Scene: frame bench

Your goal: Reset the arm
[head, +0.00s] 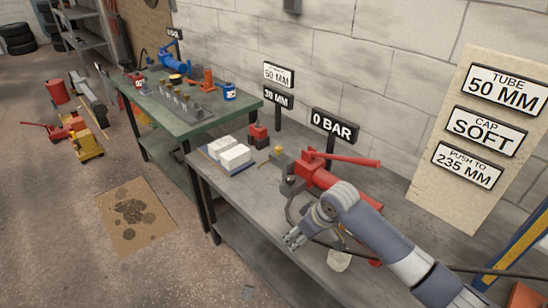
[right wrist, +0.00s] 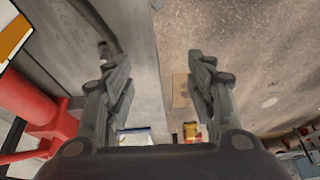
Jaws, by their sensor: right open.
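My right arm (head: 385,240) comes in from the lower right in the head view and reaches over the front edge of the grey bench. My right gripper (head: 293,238) is open and empty at that edge, beside the red pump. In the right wrist view the gripper (right wrist: 160,85) shows two dark fingers spread wide, with only bench and floor between them. The red hand pump (head: 330,178) with its long red handle lies on the bench just behind the gripper. My left gripper is not in view.
A grey bench (head: 225,185) holds white blocks (head: 234,157) on a tray. A "0 BAR" sign (head: 335,126) stands behind the pump. A green table (head: 155,122) with a blue pump (head: 176,62) is farther back. Cardboard (head: 137,213) lies on the open floor.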

